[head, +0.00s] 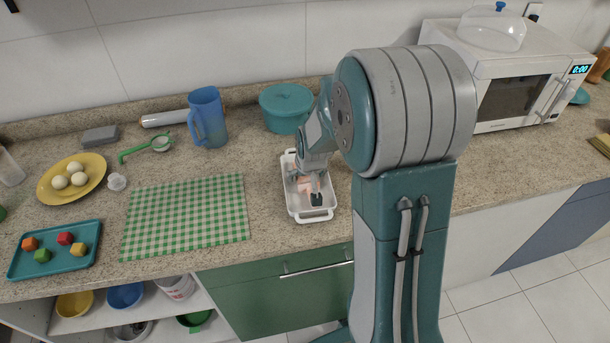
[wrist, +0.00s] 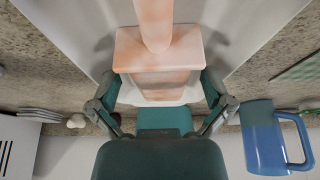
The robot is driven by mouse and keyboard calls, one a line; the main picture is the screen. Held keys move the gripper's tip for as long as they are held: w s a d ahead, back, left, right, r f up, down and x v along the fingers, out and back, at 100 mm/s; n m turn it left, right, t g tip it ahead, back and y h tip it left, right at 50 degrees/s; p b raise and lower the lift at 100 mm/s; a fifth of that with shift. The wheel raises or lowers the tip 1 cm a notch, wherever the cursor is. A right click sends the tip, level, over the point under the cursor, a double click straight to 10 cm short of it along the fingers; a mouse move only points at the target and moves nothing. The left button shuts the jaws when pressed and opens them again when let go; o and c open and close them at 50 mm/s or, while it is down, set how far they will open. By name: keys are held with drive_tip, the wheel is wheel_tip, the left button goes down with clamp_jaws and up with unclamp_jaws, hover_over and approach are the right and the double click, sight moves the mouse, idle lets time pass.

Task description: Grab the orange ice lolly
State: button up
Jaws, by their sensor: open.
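A pale orange-pink, marbled block with a stick-like part, which looks like the ice lolly (wrist: 158,50), sits in a white tray (head: 311,217). In the head view only a pinkish part of the lolly (head: 305,187) shows, partly hidden by my gripper (head: 315,192). In the wrist view my gripper (wrist: 160,90) is open, with one finger at each side of the block's near end. I see no clear grip on it, and contact cannot be told.
A green checked cloth (head: 185,216) lies left of the tray. The counter's front edge is near the tray. A microwave (head: 510,85) stands at right.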

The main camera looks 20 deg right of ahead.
drive_tip(key=shift+a, duration=0.1)
drive_tip(key=c, duration=1.1)
drive_tip(key=shift+c, duration=0.2)
drive_tip(key=shift+r, duration=0.45)
wheel_tip(320, 180, up, 2)
drive_tip(key=shift+r, duration=0.15)
drive_tip(key=s+d+r, duration=0.9)
drive_tip(key=d, duration=0.1)
drive_tip(key=shift+s+d+r, duration=0.25)
drive_tip(key=shift+d+r, duration=0.05)
drive_tip(key=shift+r, duration=0.1)
